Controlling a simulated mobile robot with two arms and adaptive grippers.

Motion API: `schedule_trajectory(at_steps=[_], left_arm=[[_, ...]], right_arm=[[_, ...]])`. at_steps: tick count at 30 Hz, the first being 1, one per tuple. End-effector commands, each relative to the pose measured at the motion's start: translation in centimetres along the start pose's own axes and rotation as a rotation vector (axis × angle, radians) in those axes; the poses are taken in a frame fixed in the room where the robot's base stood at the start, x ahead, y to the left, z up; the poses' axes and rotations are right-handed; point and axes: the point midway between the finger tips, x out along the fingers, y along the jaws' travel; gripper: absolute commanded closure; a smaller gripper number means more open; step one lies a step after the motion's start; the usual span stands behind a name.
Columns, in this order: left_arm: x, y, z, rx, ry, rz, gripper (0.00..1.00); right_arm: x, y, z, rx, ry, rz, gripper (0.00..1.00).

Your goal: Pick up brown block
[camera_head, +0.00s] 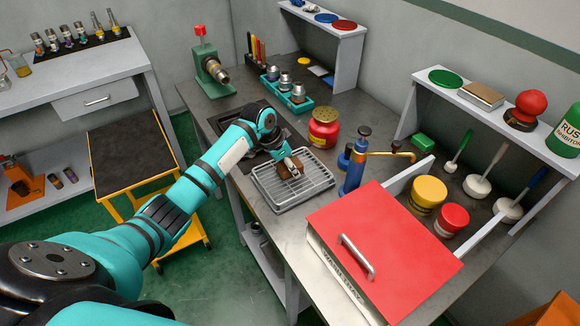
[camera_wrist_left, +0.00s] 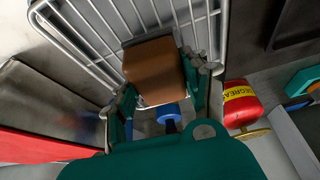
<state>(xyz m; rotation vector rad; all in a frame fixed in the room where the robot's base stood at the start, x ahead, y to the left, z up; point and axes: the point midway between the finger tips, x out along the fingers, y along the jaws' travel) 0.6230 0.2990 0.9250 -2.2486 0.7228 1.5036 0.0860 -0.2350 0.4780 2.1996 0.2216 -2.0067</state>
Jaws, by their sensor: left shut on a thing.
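The brown block (camera_head: 290,169) is at the wire rack (camera_head: 318,181) on the metal workbench, partly hidden by my left gripper (camera_head: 287,160). In the left wrist view the brown block (camera_wrist_left: 154,70) sits between the two fingers of my left gripper (camera_wrist_left: 160,88), which is shut on it. The bars of the wire rack (camera_wrist_left: 95,45) show behind and around the block. I cannot tell whether the block touches the rack. My right gripper is not in view.
A red degreaser can (camera_head: 323,130) stands behind the rack. A blue bottle with a brass spout (camera_head: 355,170) stands to its right. A red-lidded box (camera_head: 385,250) fills the bench's near right. A green vise (camera_head: 211,75) and a teal tray (camera_head: 287,95) stand farther back.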

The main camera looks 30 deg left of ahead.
Motion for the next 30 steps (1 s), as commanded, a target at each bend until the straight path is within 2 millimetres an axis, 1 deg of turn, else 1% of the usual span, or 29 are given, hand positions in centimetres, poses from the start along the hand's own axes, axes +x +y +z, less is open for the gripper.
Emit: schedule_trajectory(at_steps=[5,9,14,21,25,30], left_arm=[[-1.3,-0.1,-0.7,0.003,0.005,-0.003,0.87],[-3.2,0.0,-1.2,0.003,0.003,-0.004,0.87],[-4.3,2.4,1.5,0.004,-0.001,-0.002,0.87],[-6.7,6.4,5.8,0.004,-0.002,-0.002,0.87],[-7.8,8.2,7.6,0.004,-0.002,-0.001,0.87],[-8.7,9.7,9.0,0.001,0.0,0.0,0.87]], right_arm=[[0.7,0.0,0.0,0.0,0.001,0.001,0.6],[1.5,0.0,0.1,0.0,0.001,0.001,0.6],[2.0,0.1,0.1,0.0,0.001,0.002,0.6],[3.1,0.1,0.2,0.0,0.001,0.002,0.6],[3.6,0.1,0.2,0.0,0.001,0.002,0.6],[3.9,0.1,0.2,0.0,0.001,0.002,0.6]])
